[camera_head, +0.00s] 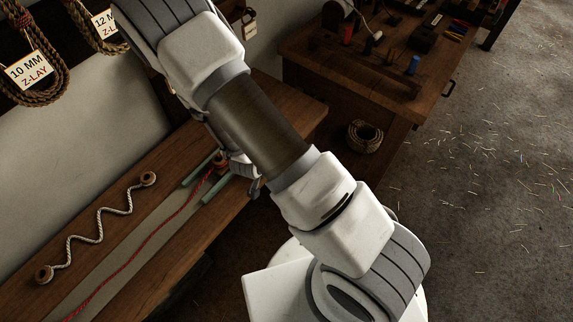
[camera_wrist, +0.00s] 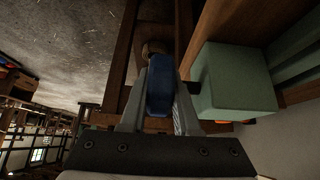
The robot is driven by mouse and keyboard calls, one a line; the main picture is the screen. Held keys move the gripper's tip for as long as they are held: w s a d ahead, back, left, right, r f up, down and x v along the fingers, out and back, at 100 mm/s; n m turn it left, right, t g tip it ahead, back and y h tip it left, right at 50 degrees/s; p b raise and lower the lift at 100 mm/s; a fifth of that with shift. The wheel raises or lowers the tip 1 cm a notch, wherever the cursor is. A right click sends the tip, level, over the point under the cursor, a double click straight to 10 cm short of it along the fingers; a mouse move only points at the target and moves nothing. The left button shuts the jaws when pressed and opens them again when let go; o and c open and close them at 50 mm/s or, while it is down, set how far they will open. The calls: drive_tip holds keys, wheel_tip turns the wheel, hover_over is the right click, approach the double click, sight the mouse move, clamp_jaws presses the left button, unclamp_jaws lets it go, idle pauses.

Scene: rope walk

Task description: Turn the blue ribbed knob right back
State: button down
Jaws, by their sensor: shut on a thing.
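In the wrist view a blue knob (camera_wrist: 160,86) sits between the two fingers of my gripper (camera_wrist: 161,100). The fingers are closed on its sides. Ribs on it are too dark to make out. A round brown part (camera_wrist: 152,48) shows just beyond the knob. In the head view my arm covers the knob, and only a small part of my gripper (camera_head: 243,168) shows at the bench.
A green block (camera_wrist: 235,82) stands close to the right finger in the wrist view. In the head view the wooden bench (camera_head: 130,215) carries a red rope (camera_head: 150,232), green bars (camera_head: 218,188) and a white wavy cord (camera_head: 100,218). A rope coil (camera_head: 364,136) lies near a dark table (camera_head: 350,75).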

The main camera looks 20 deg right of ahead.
drive_tip(key=t+h+b, duration=0.2)
drive_tip(key=h, duration=0.1)
drive_tip(key=shift+f, duration=0.25)
drive_tip(key=t+h+b, duration=0.2)
drive_tip(key=h+b, duration=0.1)
drive_tip(key=b, duration=0.1)
drive_tip(key=shift+f, duration=0.15)
drive_tip(key=t+h+b, duration=0.2)
drive_tip(key=b, duration=0.1)
drive_tip(key=shift+b, duration=0.4)
drive_tip(key=shift+r+t+h+b, duration=0.35)
drive_tip(key=shift+h+b, duration=0.25)
drive_tip(key=shift+b, duration=0.2)
drive_tip(key=c, duration=0.6)
unclamp_jaws()
drive_tip(key=shift+c, duration=0.2)
